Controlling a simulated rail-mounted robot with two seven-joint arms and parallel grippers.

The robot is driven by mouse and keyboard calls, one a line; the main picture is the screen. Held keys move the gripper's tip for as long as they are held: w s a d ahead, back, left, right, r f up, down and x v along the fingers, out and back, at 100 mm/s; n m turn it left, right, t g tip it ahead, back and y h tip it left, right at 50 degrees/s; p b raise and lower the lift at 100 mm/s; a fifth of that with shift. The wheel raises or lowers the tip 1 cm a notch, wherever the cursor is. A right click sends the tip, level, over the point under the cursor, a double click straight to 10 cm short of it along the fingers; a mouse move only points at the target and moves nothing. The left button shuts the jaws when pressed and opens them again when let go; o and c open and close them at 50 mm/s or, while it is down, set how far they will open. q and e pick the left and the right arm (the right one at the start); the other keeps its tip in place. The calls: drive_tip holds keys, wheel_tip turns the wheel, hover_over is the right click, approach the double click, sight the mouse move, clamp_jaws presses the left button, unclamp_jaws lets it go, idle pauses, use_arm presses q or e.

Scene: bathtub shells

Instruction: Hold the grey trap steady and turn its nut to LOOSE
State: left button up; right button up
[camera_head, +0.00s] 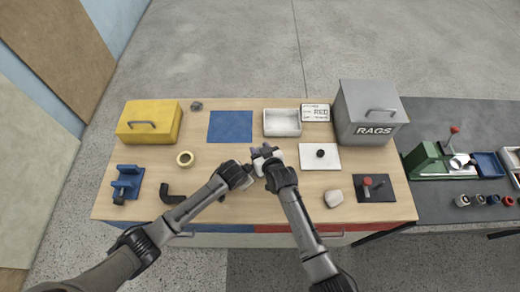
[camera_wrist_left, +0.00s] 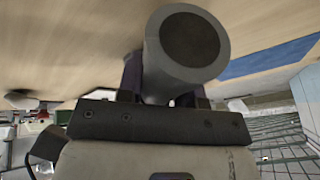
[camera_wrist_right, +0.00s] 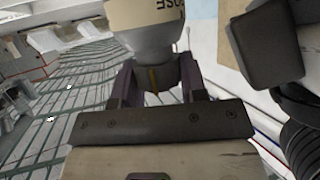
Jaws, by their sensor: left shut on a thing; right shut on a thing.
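The grey trap shows in the left wrist view (camera_wrist_left: 188,45) as a round grey pipe end between the fingers of my left gripper (camera_head: 250,170). My left gripper is shut on it. A pale nut (camera_wrist_right: 148,14) shows in the right wrist view, with dark upside-down lettering partly cut off, seemingly part of LOOSE. In the head view both grippers meet close together over the table's middle and hide most of the trap and nut.
A black bent pipe (camera_head: 172,195) lies left of my left forearm. A yellow box (camera_head: 150,121), blue mat (camera_head: 230,126), white tray (camera_head: 282,122) and RAGS bin (camera_head: 370,112) stand behind.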

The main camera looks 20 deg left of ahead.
drive_tip(key=o, duration=0.9)
drive_tip(key=shift+o, duration=0.2)
drive_tip(key=v, duration=1.2)
